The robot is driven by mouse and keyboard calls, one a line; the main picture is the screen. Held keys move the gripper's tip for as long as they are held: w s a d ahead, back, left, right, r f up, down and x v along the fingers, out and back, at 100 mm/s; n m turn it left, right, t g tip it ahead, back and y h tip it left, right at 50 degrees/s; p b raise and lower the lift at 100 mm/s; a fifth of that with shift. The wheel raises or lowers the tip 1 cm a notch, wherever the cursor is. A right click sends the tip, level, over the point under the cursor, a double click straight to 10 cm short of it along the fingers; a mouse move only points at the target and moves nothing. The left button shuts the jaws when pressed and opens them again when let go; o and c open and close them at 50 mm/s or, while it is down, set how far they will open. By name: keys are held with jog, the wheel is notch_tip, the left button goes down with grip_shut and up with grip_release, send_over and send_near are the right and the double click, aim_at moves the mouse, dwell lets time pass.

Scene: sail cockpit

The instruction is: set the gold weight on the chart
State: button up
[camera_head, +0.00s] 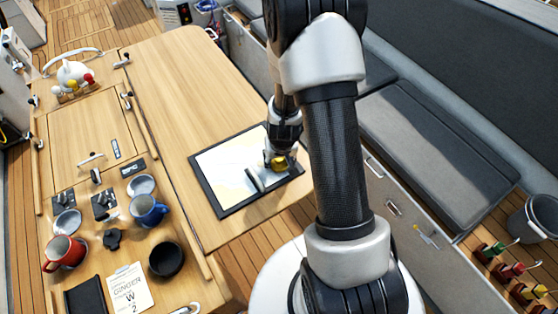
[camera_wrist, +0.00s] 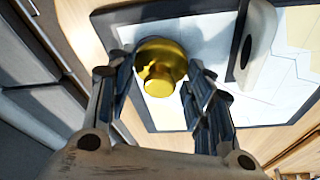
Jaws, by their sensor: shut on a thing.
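The gold weight (camera_wrist: 160,66) is between the fingers of my gripper (camera_wrist: 162,72), which is shut on it. In the head view the gold weight (camera_head: 279,163) shows at the tip of my gripper (camera_head: 280,156), over the right part of the chart. The chart (camera_head: 222,172) is a pale sheet in a dark frame on the wooden table. It also shows behind the weight in the wrist view (camera_wrist: 205,45). I cannot tell whether the weight touches the chart or is a little above it.
A dark and pale upright object (camera_head: 256,180) stands on the chart close to the weight's left. A blue mug (camera_head: 148,210), a red mug (camera_head: 64,252) and a black bowl (camera_head: 166,260) stand on the left part of the table. The table beyond the chart is clear.

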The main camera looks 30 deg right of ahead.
jog(key=o, duration=1.4)
jog(key=shift+f, duration=0.1)
